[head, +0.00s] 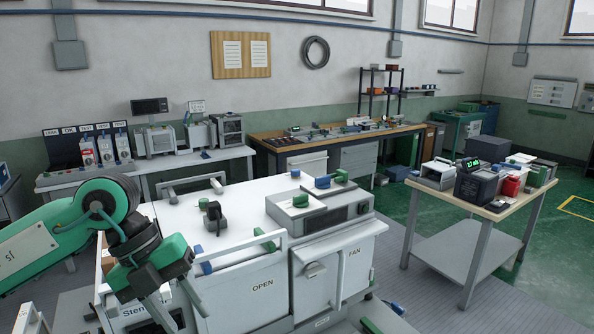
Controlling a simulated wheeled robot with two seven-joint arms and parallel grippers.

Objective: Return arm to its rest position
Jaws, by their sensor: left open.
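My left arm comes in from the left edge, green and grey, with its wrist bent downward. My left gripper (178,303) points down at the lower left, its two fingers apart with nothing seen between them. It is in front of the white box marked "Sten..." (130,314) and hides part of its front. I cannot tell whether the fingers touch the box. To its right is a white unit marked "OPEN" (250,300), and beside that one marked "FAN" (345,272). My right arm and gripper do not show.
The white units carry raised handles and a dark knob (214,216) close to my left gripper. A wooden-topped table (500,212) with several items stands at the right. Benches (215,157) line the back wall. Green floor (545,280) is clear at far right.

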